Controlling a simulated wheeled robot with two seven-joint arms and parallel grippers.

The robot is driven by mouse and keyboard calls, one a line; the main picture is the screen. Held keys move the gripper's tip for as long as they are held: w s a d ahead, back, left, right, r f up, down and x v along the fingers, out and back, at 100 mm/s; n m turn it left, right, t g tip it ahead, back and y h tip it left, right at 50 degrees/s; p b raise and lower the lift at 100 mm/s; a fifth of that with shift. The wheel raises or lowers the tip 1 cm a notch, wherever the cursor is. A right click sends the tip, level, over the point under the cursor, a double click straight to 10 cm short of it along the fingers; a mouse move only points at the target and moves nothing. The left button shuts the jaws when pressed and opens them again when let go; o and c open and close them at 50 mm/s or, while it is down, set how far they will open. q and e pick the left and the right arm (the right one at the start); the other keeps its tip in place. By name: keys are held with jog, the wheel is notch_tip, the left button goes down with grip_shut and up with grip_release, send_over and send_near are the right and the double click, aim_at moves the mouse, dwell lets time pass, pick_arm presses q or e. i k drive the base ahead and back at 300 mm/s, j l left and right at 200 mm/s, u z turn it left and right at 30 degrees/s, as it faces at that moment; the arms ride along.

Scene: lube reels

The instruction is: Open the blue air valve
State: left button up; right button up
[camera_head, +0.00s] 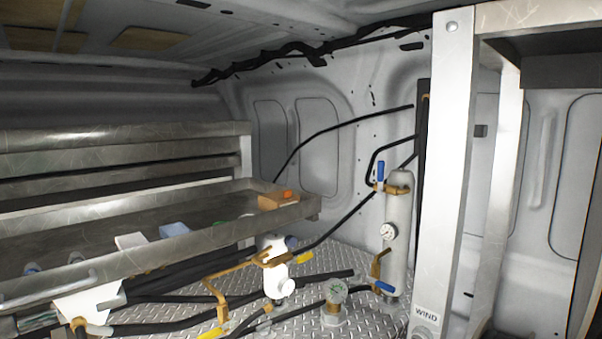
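A valve with an upright blue handle (381,171) sits near the top of a grey vertical cylinder (398,235), beside a brass fitting. A second blue handle (384,287) lies roughly level at the foot of that cylinder, beside a brass elbow. I cannot tell from this view which blue part is the air valve. Neither of my grippers is in view.
A metal shelf tray (215,212) with small boxes fills the left. A grey post (445,170) marked "WIND" stands right of the cylinder.

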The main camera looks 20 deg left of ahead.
aim_at(381, 164)
jog(key=i+j+u, duration=0.15)
jog(key=i+l+u, duration=0.15)
jog(key=i+l, duration=0.15)
jog(key=i+l+u, duration=0.2)
jog(key=l, duration=0.25)
jog(key=i+l+u, duration=0.15)
jog(key=i+l, duration=0.15)
jog(key=l, duration=0.1)
